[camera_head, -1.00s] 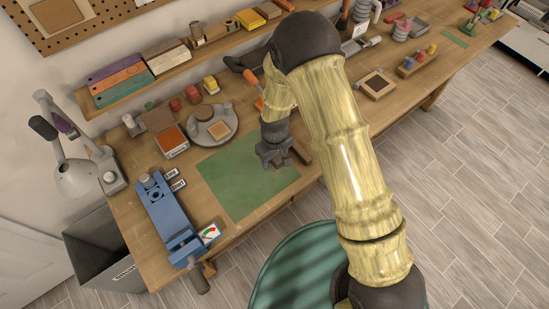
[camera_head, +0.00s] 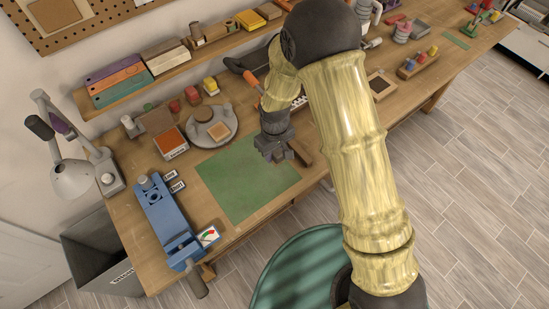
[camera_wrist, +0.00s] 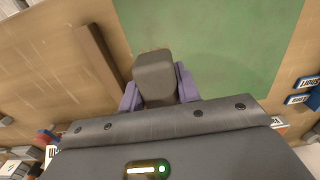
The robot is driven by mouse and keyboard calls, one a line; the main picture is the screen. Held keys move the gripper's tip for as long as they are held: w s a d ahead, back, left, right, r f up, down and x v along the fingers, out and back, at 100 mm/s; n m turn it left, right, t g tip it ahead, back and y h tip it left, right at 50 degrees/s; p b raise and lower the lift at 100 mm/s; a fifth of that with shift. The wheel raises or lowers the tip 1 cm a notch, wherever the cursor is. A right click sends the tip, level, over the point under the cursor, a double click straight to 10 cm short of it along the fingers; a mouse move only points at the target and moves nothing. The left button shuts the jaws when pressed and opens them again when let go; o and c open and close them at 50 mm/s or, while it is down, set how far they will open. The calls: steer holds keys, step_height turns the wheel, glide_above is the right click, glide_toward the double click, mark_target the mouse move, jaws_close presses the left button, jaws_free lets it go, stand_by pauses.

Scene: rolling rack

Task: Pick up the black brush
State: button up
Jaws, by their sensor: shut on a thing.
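My gripper (camera_head: 274,152) is over the right part of the green mat (camera_head: 232,180), in the middle of the workbench. In the wrist view its two purple fingers (camera_wrist: 160,93) are shut on a dark grey-black block-like thing, which I take to be the black brush (camera_wrist: 155,66). The brush sticks out past the fingertips, with the green mat and bare wood behind it. Its lower part is hidden between the fingers. I cannot tell how far it is above the bench.
A brown wooden bar (camera_wrist: 97,65) lies beside the gripper, next to the mat. A blue vise-like fixture (camera_head: 165,220) stands left of the mat. A round grey stand (camera_head: 222,133) and a red-topped box (camera_head: 170,142) are behind it. The mat's left part is clear.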

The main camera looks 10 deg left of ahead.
steer(key=shift+r+b, duration=0.55)
steer(key=shift+r, duration=2.2)
steer(key=o, duration=0.5)
steer(key=shift+c, duration=1.2)
